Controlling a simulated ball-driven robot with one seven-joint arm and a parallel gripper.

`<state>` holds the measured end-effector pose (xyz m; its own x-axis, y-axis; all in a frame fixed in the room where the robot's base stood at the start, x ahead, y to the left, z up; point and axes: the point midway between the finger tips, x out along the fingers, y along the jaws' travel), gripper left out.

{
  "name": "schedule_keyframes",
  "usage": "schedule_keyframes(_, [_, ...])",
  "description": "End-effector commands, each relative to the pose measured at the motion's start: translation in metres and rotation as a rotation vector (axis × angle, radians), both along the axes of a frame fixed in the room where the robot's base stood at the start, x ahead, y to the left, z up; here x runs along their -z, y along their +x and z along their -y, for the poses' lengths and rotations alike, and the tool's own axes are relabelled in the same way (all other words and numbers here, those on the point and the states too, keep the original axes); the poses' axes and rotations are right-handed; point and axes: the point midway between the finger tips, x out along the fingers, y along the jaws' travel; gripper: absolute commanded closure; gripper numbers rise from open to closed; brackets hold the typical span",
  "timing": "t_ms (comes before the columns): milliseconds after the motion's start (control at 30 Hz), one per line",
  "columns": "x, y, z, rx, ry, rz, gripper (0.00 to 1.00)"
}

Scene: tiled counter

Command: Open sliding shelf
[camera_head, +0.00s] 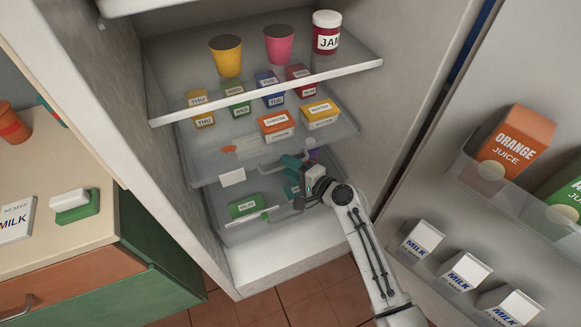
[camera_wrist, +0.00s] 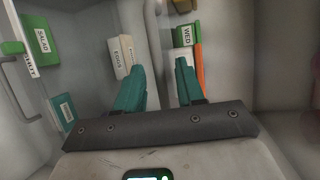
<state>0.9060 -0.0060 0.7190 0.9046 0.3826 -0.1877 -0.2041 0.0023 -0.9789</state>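The open fridge has a clear sliding shelf (camera_head: 205,173) below its top shelf, with a white tag (camera_head: 232,177) on its front. A pale bar handle (camera_head: 287,163) shows at the shelf's front. My gripper (camera_head: 293,175) is at this handle, below the top shelf. In the wrist view its teal fingers (camera_wrist: 159,75) are apart. A pale vertical bar (camera_wrist: 153,42), which looks like the shelf's front or handle, runs between and beyond the fingertips. I cannot tell whether the fingers touch it.
A lower drawer holds a green salad box (camera_head: 245,206). The top shelf (camera_head: 275,85) carries cups and a jam jar (camera_head: 326,35). The fridge door at right holds orange juice (camera_head: 515,140) and milk cartons (camera_head: 465,270). A counter (camera_head: 50,165) stands at left.

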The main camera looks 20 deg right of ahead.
Motion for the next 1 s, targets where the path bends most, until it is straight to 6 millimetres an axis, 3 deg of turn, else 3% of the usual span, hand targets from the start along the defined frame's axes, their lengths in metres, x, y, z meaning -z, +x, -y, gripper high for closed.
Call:
schedule_keyframes(67, [0.0001, -0.0001, -0.0001, 0.000, 0.000, 0.000, 0.67])
schedule_keyframes(400, [0.0001, -0.0004, -0.0001, 0.000, 0.000, 0.000, 0.99])
schedule_keyframes(1000, [0.0007, -0.0011, -0.0001, -0.001, 0.000, -0.001, 1.00])
